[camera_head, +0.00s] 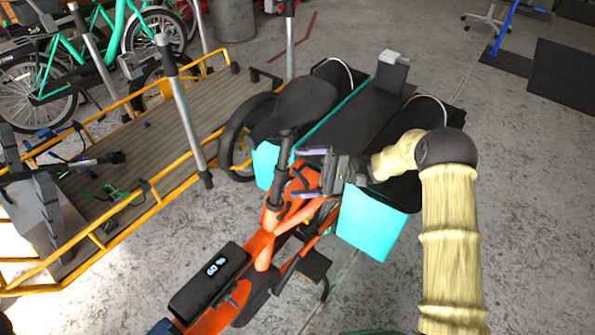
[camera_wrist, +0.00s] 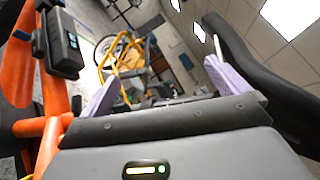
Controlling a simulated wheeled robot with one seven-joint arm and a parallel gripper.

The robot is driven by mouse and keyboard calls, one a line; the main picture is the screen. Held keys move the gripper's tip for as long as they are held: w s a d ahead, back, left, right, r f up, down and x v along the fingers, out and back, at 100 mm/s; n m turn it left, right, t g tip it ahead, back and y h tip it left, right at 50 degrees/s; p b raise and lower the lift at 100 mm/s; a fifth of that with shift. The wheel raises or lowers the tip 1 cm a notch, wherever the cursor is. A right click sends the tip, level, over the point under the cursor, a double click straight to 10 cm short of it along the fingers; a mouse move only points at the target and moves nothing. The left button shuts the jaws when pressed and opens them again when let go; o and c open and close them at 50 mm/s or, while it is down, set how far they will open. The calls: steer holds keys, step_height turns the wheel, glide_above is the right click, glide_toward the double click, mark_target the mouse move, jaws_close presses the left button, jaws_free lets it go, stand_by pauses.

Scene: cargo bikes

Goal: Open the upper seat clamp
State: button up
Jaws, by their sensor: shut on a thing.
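The orange cargo bike (camera_head: 262,238) stands in the middle, with its black saddle (camera_head: 300,103) on a dark seat post (camera_head: 283,165). The upper seat clamp is too small and dark to make out, in the area around the post by my fingers. My gripper (camera_head: 310,173) is beside the post, its two lavender fingers pointing left at it. In the wrist view my gripper (camera_wrist: 162,88) shows its fingers spread apart, with the orange frame (camera_wrist: 20,75) at left and the black saddle (camera_wrist: 262,75) at right. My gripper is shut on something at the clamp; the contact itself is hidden.
Teal panniers (camera_head: 368,228) and a black rear deck (camera_head: 362,115) lie close under and behind my arm. A yellow-railed cargo bed (camera_head: 150,128) is at left, with a teal bike (camera_head: 88,60) beyond.

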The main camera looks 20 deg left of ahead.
steer(key=shift+w+d+r, duration=0.2)
steer(key=shift+w+d, duration=0.15)
steer(key=shift+d, duration=0.2)
steer(key=shift+w+d+r, duration=0.2)
steer(key=shift+w+d, duration=0.15)
steer(key=shift+d, duration=0.15)
steer(key=shift+c, duration=0.4)
steer(key=shift+w+d+f, duration=0.1)
steer(key=shift+d, duration=0.5)
steer(key=c, duration=0.9)
steer(key=shift+s+d+f+b+v, duration=0.25)
steer(key=shift+s+v, duration=0.1)
steer(key=shift+v, duration=2.1)
steer(key=shift+s+d+f+b+v, duration=0.15)
steer(key=shift+s+b+v, duration=0.15)
steer(key=shift+v, duration=2.2)
steer(key=shift+s+d+f+b+v, duration=0.2)
steer(key=shift+s+v, duration=0.15)
steer(key=shift+v, duration=2.1)
